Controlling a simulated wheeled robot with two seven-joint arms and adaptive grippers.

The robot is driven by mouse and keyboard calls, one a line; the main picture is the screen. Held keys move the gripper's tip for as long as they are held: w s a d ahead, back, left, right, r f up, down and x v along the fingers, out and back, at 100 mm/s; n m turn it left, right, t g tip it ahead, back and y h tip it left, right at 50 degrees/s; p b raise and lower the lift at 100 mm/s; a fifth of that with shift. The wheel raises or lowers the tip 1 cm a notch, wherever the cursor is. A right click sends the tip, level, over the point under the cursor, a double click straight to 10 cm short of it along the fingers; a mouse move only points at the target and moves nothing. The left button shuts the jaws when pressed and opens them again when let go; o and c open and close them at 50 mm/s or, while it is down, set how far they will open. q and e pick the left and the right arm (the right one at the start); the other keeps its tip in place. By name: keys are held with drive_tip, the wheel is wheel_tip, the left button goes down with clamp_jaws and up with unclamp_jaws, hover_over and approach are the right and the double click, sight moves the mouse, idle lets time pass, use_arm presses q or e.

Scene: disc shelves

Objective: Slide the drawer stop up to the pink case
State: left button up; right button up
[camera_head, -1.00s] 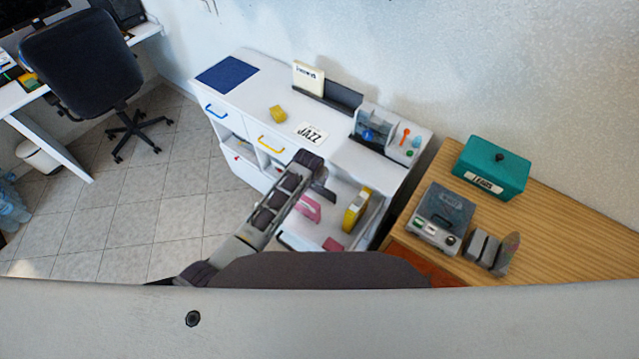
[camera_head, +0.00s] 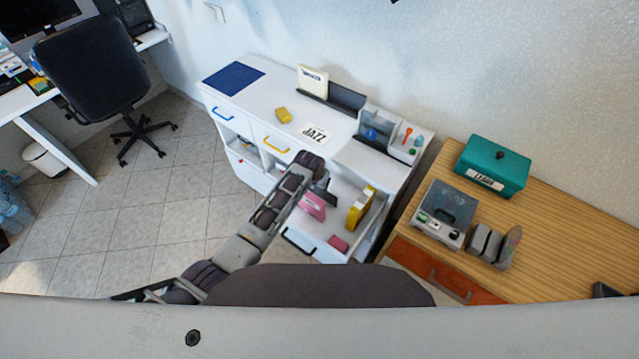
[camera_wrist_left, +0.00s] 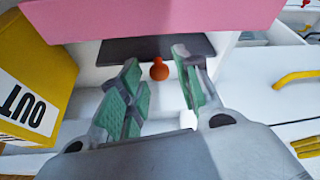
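The pink case (camera_head: 312,206) stands in the open white drawer (camera_head: 315,243); in the wrist view its pink side (camera_wrist_left: 150,18) fills the top. A dark grey plate (camera_wrist_left: 118,50) with an orange knob (camera_wrist_left: 159,69), seemingly the drawer stop, is below the case in that view. Whether it touches the case cannot be told. My left gripper (camera_head: 322,189) is over the drawer beside the case. In the wrist view its green-padded fingers (camera_wrist_left: 160,92) are apart, with the knob showing in the gap between them and nothing clamped. My right gripper is not in view.
A yellow case (camera_wrist_left: 35,85) marked OUT stands close at the left finger side; it is right of the pink case in the head view (camera_head: 360,208). A small reddish block (camera_head: 338,244) lies in the drawer's front. The wooden cabinet (camera_head: 560,230) stands to the right.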

use_arm(q)
drive_tip(key=shift+v, duration=6)
